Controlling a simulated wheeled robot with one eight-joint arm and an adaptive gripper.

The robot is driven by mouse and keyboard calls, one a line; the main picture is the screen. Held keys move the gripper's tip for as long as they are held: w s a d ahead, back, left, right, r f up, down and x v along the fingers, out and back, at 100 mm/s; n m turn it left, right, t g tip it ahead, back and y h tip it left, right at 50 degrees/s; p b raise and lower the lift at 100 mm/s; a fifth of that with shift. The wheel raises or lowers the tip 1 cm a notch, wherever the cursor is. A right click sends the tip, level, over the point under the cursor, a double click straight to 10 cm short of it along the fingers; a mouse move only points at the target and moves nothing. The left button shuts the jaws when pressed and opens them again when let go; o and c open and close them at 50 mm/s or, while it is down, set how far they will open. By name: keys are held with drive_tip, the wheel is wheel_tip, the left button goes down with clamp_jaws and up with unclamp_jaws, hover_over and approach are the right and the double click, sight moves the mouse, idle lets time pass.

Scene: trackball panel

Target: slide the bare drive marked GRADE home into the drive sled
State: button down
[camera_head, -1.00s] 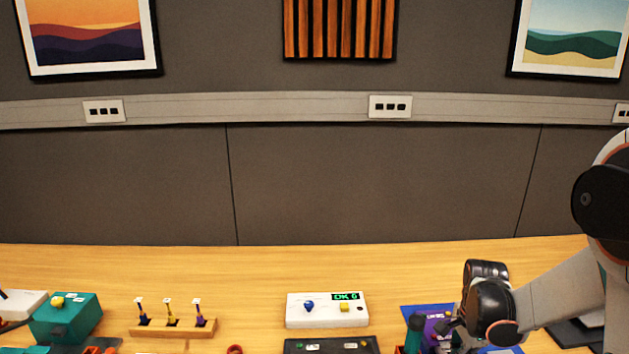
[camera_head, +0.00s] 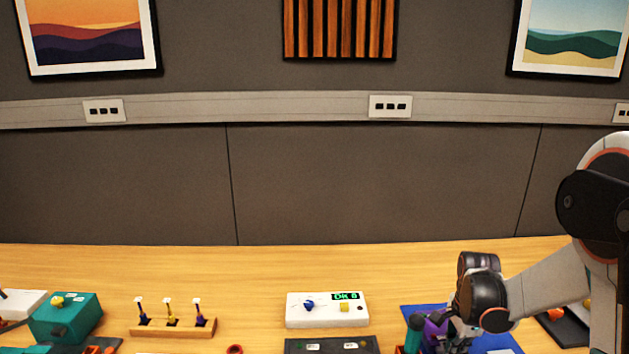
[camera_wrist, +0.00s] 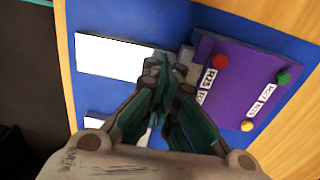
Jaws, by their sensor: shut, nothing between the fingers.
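My gripper (camera_wrist: 163,70) is shut and empty in the wrist view, with its fingertips beside the left end of a purple panel (camera_wrist: 238,82). Whether the fingertips touch the panel I cannot tell. The purple panel has red, green and yellow round knobs and small white labels, and lies on a blue mat (camera_wrist: 215,15). A small grey block (camera_wrist: 186,60) sits at the panel's left edge, partly behind the fingers. In the head view my gripper (camera_head: 450,335) is low at the right, over the purple thing (camera_head: 432,328). I cannot make out a drive marked GRADE or the sled.
White rectangles (camera_wrist: 115,57) lie on the blue mat. A teal cylinder (camera_head: 414,332) stands left of my gripper. Further left are a white box with a display (camera_head: 327,310), a wooden rack (camera_head: 172,328) and a teal box (camera_head: 66,318). The table behind them is clear.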

drive_tip(key=shift+w, duration=0.6)
drive_tip(key=shift+w, duration=0.15)
drive_tip(key=r+p, duration=0.1)
drive_tip(key=r, duration=0.1)
drive_tip(key=r+p, duration=0.2)
drive_tip(key=s+r+p, duration=0.1)
drive_tip(key=r, duration=0.2)
drive_tip(key=shift+p, duration=0.3)
idle(0.4)
